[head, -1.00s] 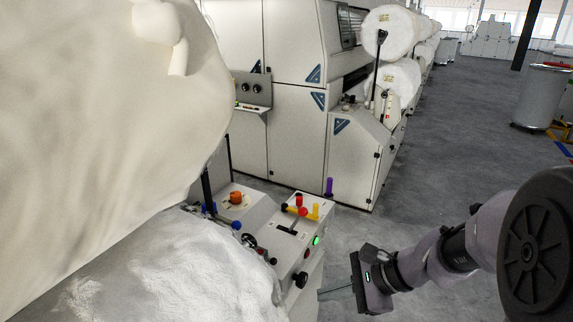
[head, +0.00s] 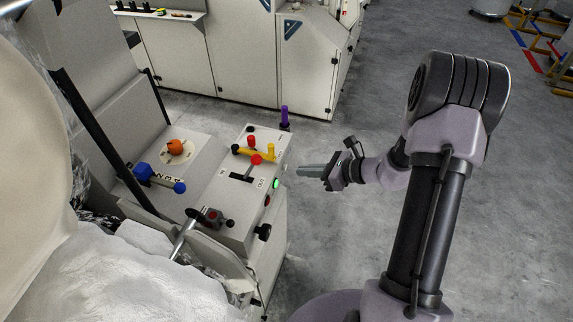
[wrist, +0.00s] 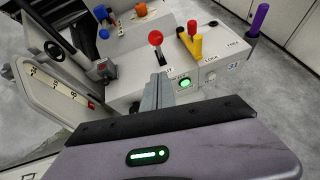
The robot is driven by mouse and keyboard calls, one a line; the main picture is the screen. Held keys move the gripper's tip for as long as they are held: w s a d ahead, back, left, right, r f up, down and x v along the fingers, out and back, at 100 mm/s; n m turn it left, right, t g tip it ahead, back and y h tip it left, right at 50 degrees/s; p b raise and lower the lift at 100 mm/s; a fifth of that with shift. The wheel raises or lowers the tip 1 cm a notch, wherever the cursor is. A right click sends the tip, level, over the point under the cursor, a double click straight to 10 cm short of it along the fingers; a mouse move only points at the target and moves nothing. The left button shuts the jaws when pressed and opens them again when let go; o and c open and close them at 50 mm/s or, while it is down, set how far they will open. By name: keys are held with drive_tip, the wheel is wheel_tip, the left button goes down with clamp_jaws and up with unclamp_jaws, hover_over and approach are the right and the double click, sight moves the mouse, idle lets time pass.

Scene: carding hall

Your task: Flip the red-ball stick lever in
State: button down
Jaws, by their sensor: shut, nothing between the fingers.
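The red-ball stick lever (head: 256,160) stands in a dark slot on the sloped control panel (head: 225,205). Its stick rises from the OUT end of the slot, on the right; IN is printed on the left. In the wrist view the red ball (wrist: 155,38) shows just beyond my fingertips. My gripper (head: 300,170) is shut and empty, to the right of the panel and apart from the lever. In the wrist view my gripper (wrist: 158,84) points at the lever, its fingers covering part of the panel.
A yellow handle (head: 268,152) with a red knob is close behind the lever. A purple handle (head: 285,118) stands at the far corner. A blue lever (head: 160,178) and orange knob (head: 179,148) are to the left. A green light (head: 276,184) glows on the panel's side.

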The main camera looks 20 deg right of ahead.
sight(261, 161)
drive_tip(key=w+a+f+b, duration=0.2)
drive_tip(key=w+a+f, duration=0.1)
drive_tip(key=w+a, duration=0.5)
drive_tip(key=shift+a, duration=0.15)
drive_tip(key=shift+w, duration=0.15)
drive_tip(key=shift+w+a+r+p, duration=0.2)
drive_tip(key=shift+a+r+p, duration=0.15)
drive_tip(key=shift+r+p, duration=0.45)
drive_tip(key=w+a+r+g+h+p, duration=0.1)
drive_tip(key=p, duration=0.2)
drive_tip(key=w+a+r+g+h+p, duration=0.1)
drive_tip(key=a+p, duration=0.1)
drive_tip(key=p, duration=0.2)
drive_tip(key=w+a+r+h+p, duration=0.1)
drive_tip(key=p, duration=0.3)
drive_tip(key=shift+w+a+r+g, duration=0.15)
drive_tip(key=shift+a+g, duration=0.25)
drive_tip(key=w+a+f+g+h+p, duration=0.1)
drive_tip(key=w+a+p, duration=0.5)
drive_tip(key=a, duration=0.2)
drive_tip(key=shift+f+h+p, duration=0.25)
drive_tip(key=shift+h+p, duration=0.05)
drive_tip(key=shift+h, duration=0.1)
